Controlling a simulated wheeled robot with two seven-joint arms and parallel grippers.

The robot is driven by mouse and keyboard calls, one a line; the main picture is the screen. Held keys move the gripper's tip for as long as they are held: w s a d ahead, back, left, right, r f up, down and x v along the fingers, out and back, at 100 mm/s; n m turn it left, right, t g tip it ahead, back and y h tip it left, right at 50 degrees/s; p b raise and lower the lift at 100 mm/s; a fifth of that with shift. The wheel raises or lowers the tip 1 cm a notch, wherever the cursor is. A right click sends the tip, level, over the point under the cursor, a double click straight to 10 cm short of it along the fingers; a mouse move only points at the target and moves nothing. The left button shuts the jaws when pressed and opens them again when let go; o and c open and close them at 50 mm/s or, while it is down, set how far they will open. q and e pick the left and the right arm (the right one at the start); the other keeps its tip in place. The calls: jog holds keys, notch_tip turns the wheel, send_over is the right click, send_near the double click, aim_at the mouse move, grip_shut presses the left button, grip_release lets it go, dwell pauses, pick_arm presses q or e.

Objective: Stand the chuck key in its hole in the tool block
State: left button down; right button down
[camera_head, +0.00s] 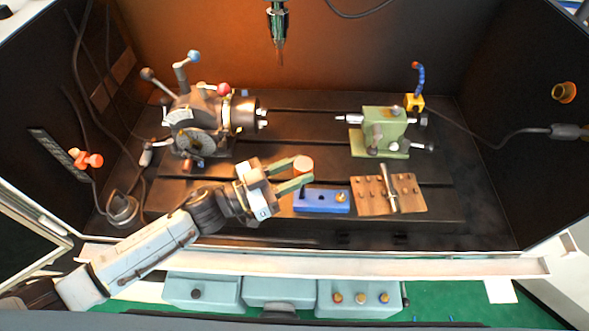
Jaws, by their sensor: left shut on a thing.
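My left gripper (299,175) comes in from the lower left. The rest of the key is mostly hidden by the near finger. The blue tool block (322,206) stands just below and right of the fingertips in the picture. It has a brass-coloured fitting at its right side. The key is over the block's left end; I cannot tell whether its lower end touches the block or is in a hole. My right gripper is not in view.
A brown plate (408,203) with several small pins and a silver bar stands right of the tool block. The indexing chuck (240,113) is at the back left, the green tailstock (382,130) at the back right. A spindle (278,22) hangs above. The slotted bed between is clear.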

pick_arm(q)
jog(key=shift+p, duration=0.55)
dwell(1.0)
jog(key=shift+f+b, duration=1)
jog(key=shift+f, duration=0.4)
jog(key=c, duration=0.9)
grip_release()
jog(key=b+v, duration=0.1)
jog(key=v, duration=1.2)
jog(key=shift+s, duration=0.15)
jog(key=shift+a+f, duration=0.1)
jog(key=shift+a, duration=0.05)
